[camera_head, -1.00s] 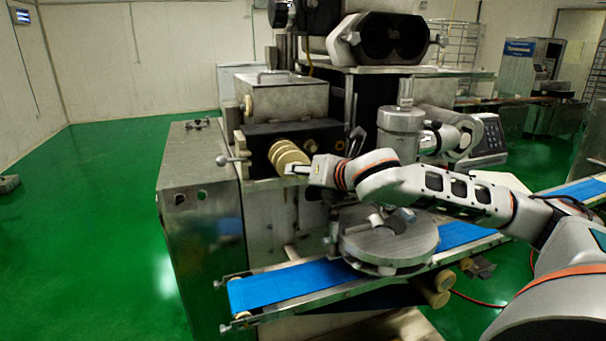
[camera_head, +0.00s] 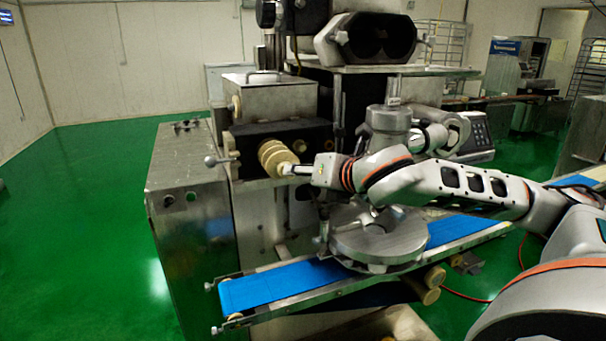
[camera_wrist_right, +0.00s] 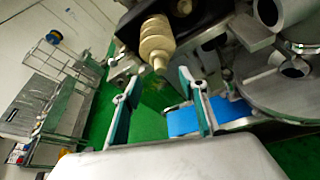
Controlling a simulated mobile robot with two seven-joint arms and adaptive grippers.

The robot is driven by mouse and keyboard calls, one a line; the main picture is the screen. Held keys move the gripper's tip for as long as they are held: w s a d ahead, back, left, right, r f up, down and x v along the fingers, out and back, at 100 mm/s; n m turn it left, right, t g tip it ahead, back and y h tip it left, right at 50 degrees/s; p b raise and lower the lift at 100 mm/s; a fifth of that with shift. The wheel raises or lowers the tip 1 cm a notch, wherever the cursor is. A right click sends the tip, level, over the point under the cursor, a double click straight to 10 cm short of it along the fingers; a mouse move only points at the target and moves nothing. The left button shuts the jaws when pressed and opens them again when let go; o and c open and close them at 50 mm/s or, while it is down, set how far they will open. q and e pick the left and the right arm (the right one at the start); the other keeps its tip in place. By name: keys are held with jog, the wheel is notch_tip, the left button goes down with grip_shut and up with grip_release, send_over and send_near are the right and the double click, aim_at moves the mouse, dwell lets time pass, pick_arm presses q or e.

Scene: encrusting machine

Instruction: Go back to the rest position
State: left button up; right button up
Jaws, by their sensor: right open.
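The encrusting machine (camera_head: 190,175) stands in the middle of the head view. A cream ribbed screw (camera_head: 277,157) sticks out of its dark opening. My right gripper (camera_head: 287,169) is just right of the screw's end in the head view. In the right wrist view, the open, teal-padded fingers of my right gripper (camera_wrist_right: 158,80) have nothing between them. The screw (camera_wrist_right: 157,40) shows beyond the fingertips there, its end pointing towards the gap. I cannot tell whether a finger touches it. My left gripper is not in view.
A blue conveyor belt (camera_head: 280,284) runs below my right arm, under a round metal disc (camera_head: 380,238). A metal cylinder (camera_head: 388,125) stands close behind the arm. The green floor (camera_head: 80,230) is clear at the left.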

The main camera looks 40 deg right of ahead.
dwell(0.6)
jog(key=a+f+m+g+y, duration=0.15)
jog(key=a+f+m, duration=0.3)
jog(key=f, duration=0.45)
jog(key=a+f+m+y, duration=0.25)
jog(key=a+f, duration=0.35)
jog(key=f, duration=0.3)
jog(key=a+f+m+y, duration=0.2)
jog(key=a+f+m, duration=0.35)
jog(key=f, duration=0.35)
jog(key=s+a+f+m+g+h, duration=0.1)
jog(key=s+f+m+g+h, duration=0.1)
jog(key=s+f+m, duration=1.1)
jog(key=s+f, duration=1)
jog(key=f, duration=0.3)
jog(key=shift+a+m+h, duration=0.25)
jog(key=shift+m+h, duration=0.1)
jog(key=shift+h, duration=0.05)
